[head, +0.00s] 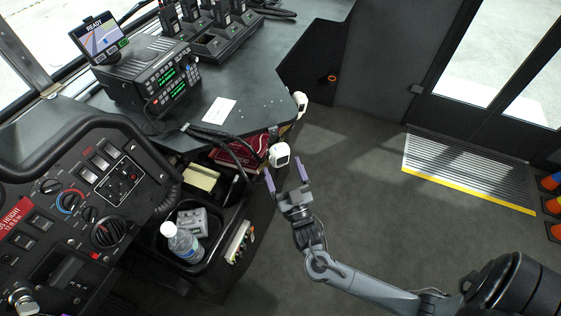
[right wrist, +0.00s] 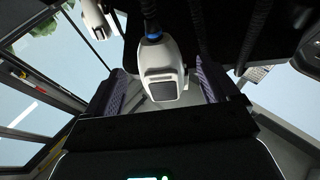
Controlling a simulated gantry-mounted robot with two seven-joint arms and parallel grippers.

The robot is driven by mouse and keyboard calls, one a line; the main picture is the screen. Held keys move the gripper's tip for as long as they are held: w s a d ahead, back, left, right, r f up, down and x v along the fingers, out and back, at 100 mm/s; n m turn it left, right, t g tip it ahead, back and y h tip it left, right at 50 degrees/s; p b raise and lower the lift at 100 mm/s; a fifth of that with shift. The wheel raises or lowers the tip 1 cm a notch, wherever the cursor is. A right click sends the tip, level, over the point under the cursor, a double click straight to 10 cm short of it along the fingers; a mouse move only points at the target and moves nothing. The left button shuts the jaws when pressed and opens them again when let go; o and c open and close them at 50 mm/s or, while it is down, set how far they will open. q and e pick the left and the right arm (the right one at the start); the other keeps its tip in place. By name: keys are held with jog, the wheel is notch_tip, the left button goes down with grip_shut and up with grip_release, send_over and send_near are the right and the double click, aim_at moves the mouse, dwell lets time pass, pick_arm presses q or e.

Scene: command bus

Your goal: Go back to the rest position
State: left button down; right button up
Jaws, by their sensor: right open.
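My right gripper (head: 287,183) is open in the head view, its two purple-lined fingers pointing up the picture near the edge of the console. A white handheld device (head: 279,155) with a dark face is just beyond the fingertips. In the right wrist view the white device (right wrist: 162,75) appears between the two fingers of my right gripper (right wrist: 165,82), with gaps on both sides. It is attached to a dark stem with a blue ring at its top. My left gripper shows in neither view.
A desk (head: 255,75) holds a radio unit (head: 150,75), a screen (head: 98,38) and several handsets. Below it, a bin (head: 180,240) holds a water bottle (head: 183,243). A dashboard (head: 75,215) is at left. The floor (head: 350,190) at right is clear up to the step (head: 470,170).

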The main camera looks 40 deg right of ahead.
jog(key=s+a+f+n+g+y, duration=0.3)
jog(key=s+a+f+g+y, duration=0.1)
jog(key=s+g, duration=0.55)
jog(key=s+a+f+n+g+y, duration=0.3)
jog(key=s+a+f+g+y, duration=0.15)
jog(key=s+g, duration=0.5)
notch_tip(320, 180, up, 35)
jog(key=s+t+p, duration=0.1)
jog(key=p, duration=3.4)
jog(key=shift+s+t+h+p, duration=0.3)
jog(key=shift+t+h+p, duration=0.05)
jog(key=shift+t, duration=0.05)
jog(key=shift+a, duration=0.1)
